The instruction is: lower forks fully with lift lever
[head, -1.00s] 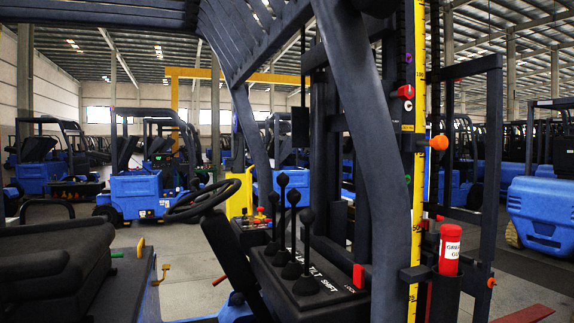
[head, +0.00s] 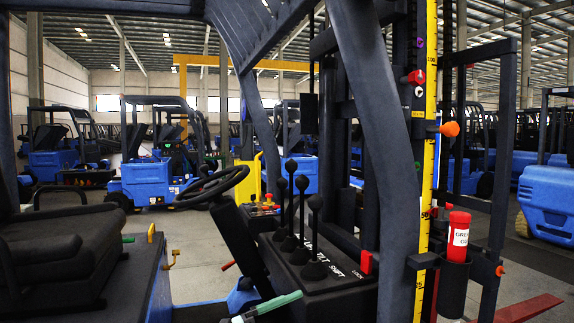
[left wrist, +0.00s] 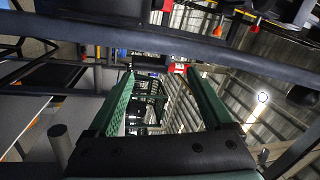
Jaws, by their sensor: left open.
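Several black levers with round knobs stand upright on the forklift's console (head: 325,283). The nearest lever (head: 316,203) is at the right, and another lever (head: 291,165) is at the back. The lettering is partly covered, with "SHIFT" readable, so I cannot tell which is the lift lever. My left gripper's green finger (head: 275,306) shows at the bottom edge, in front of and below the levers, apart from them. In the left wrist view my left gripper (left wrist: 158,72) is open, with nothing between its fingers. A red flat bar (head: 525,308) lies low at right; I cannot tell whether it is a fork.
A steering wheel (head: 210,187) and seat (head: 60,245) are left of the console. A dark frame post (head: 392,190) and yellow scale (head: 430,160) stand to its right. A red lock piece (head: 366,262) and red canister (head: 459,237) are close by. Blue forklifts fill the background.

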